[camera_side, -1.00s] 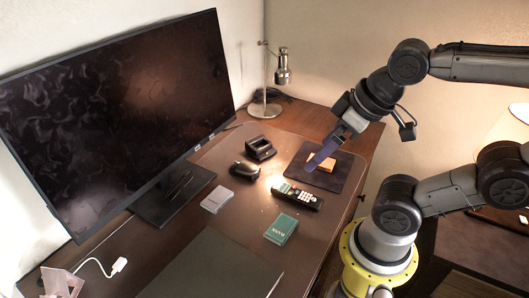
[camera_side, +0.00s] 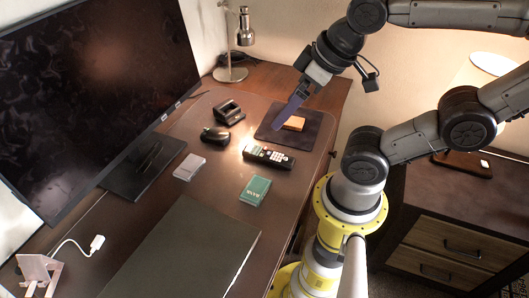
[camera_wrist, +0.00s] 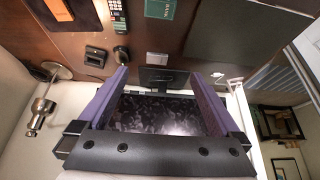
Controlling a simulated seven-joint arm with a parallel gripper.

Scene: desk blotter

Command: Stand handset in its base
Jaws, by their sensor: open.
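The handset (camera_side: 268,156) is black with a keypad of light buttons and lies flat on the desk. It also shows at the top of the wrist view (camera_wrist: 117,16). The base (camera_side: 229,111), a black cradle with an opening, stands empty farther back, near the lamp; the wrist view shows it from above (camera_wrist: 95,57). My gripper (camera_side: 280,126) has purple fingers and appears over the dark mat, above and to the right of the handset in the side view. In the wrist view the fingers (camera_wrist: 157,74) are wide apart with nothing held between them.
A black mouse (camera_side: 216,135) sits between base and handset. A grey box (camera_side: 189,167) and a green book (camera_side: 255,190) lie nearby. An orange block (camera_side: 294,124) is on the dark mat (camera_side: 311,132). The monitor (camera_side: 95,90) and lamp (camera_side: 233,72) stand behind.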

